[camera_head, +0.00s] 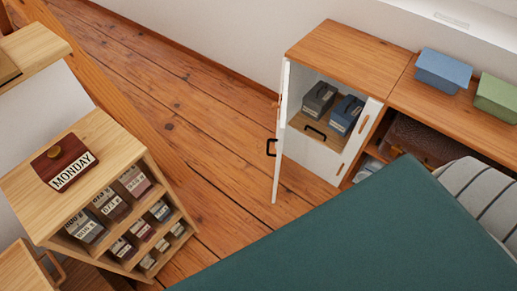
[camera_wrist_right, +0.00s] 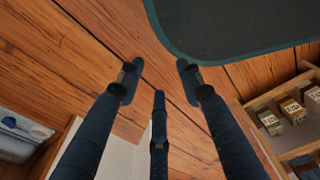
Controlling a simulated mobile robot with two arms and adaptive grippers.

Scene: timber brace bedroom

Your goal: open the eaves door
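A low wooden cabinet (camera_head: 345,52) stands against the far wall in the head view. The frames do not label any door as the eaves door. My left gripper is not in view.
A dark green surface (camera_head: 370,235) covers the lower right. A wooden shelf unit (camera_head: 95,135) with several labelled boxes and a MONDAY block (camera_head: 65,162) stands at left. A lidded blue box (camera_head: 443,70) and green box (camera_head: 497,97) sit right of the cabinet. Floor (camera_head: 200,110) between is clear.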

